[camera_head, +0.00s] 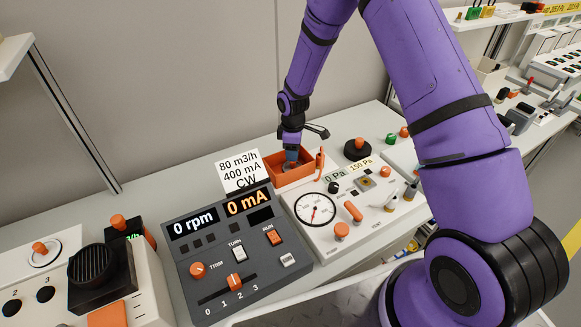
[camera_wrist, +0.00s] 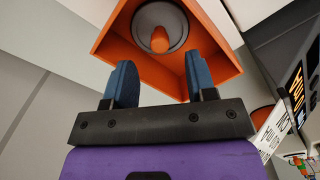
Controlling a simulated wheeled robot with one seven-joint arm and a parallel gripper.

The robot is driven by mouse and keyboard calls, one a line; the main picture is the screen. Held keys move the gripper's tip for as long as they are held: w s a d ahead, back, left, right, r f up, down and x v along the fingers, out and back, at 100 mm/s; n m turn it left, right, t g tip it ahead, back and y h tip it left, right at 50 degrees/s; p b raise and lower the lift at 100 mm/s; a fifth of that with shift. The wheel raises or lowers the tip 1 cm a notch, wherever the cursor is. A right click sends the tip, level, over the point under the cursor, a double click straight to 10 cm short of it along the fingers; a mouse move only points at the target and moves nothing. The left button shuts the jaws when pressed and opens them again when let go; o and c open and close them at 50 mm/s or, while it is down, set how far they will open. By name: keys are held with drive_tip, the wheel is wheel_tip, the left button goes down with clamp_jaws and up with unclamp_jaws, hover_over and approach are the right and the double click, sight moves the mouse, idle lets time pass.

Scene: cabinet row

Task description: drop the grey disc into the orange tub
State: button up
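The orange tub (camera_head: 309,172) stands on the bench behind the control panels. In the wrist view its orange wall (camera_wrist: 110,38) frames the grey disc (camera_wrist: 146,18), which has an orange knob on top and appears to lie inside the tub. My gripper (camera_head: 291,156) is over the tub in the head view. In the wrist view its two blue fingers (camera_wrist: 161,68) are spread apart with nothing between them, and the disc lies beyond their tips. In the head view the disc is mostly hidden by the gripper and the tub wall.
A white card (camera_head: 239,172) stands left of the tub. A dark panel (camera_head: 215,250) with readouts is in front, beside a white panel with a gauge (camera_head: 315,210). A black round knobbed piece (camera_head: 357,150) is right of the tub. The bench strip at left is fairly clear.

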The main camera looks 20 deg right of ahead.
wheel_tip(320, 180, up, 11)
idle(0.6)
drive_tip(key=shift+f, duration=0.1)
drive_tip(key=s+d+r+m+t, duration=0.1)
drive_tip(key=s+d+r+m, duration=0.15)
drive_tip(key=s+r, duration=0.7)
drive_tip(key=s+d+r+m+t, duration=0.2)
drive_tip(key=s+r+m, duration=0.2)
drive_tip(key=r, duration=1)
drive_tip(key=s+d+r+m+t, duration=0.1)
drive_tip(key=s+r+m, duration=0.2)
drive_tip(key=s, duration=0.8)
drive_tip(key=s+d+r+m+t, duration=0.1)
drive_tip(key=s+r+m, duration=0.2)
drive_tip(key=s, duration=0.9)
wheel_tip(320, 180, up, 2)
drive_tip(key=shift+s+d+r, duration=0.1)
drive_tip(key=shift+s+d, duration=0.15)
drive_tip(key=shift+s, duration=0.05)
